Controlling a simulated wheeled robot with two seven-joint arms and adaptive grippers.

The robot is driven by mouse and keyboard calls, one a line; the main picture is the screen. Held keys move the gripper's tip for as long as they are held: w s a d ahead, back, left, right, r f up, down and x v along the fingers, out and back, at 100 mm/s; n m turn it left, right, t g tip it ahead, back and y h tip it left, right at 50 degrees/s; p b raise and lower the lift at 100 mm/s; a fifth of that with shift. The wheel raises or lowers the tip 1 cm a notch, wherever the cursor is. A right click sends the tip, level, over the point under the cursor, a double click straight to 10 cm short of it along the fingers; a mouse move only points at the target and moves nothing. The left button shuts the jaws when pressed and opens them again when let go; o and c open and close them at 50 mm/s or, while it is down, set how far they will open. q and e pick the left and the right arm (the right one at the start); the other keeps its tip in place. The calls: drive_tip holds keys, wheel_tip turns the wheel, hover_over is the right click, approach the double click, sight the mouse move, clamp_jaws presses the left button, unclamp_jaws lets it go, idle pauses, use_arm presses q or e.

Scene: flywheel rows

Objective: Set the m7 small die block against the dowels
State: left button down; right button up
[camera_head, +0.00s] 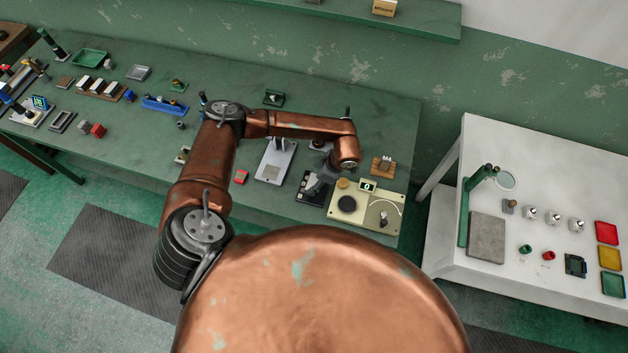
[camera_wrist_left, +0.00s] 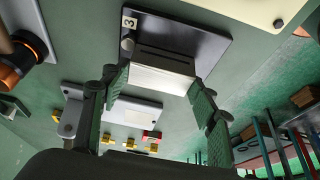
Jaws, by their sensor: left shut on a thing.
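In the left wrist view my left gripper (camera_wrist_left: 160,92) is shut on a silver-white die block (camera_wrist_left: 160,80), with a green-padded finger on each side. The block is over or on a dark plate (camera_wrist_left: 205,45) with a white label that seems to read 3; whether it touches the plate I cannot tell. In the head view my left gripper (camera_head: 318,182) is over the same dark plate (camera_head: 303,195), and hides most of the block. I cannot read an m7 mark. My right gripper is out of view.
A beige panel (camera_head: 385,226) with dial and display lies right of the plate, with a wooden M4 block (camera_head: 382,166) behind it. A grey plate (camera_head: 266,172) and a red block (camera_head: 241,177) lie to the left. A white table (camera_head: 535,265) stands further right.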

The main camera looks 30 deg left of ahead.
use_arm(q)
drive_tip(key=shift+a, duration=0.2)
drive_tip(key=c, duration=1.2)
unclamp_jaws()
drive_tip(key=o, duration=0.5)
drive_tip(key=shift+d, duration=0.1)
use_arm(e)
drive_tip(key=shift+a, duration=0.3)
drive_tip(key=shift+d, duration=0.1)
use_arm(q)
drive_tip(key=shift+r, duration=0.1)
drive_tip(key=v, duration=1.2)
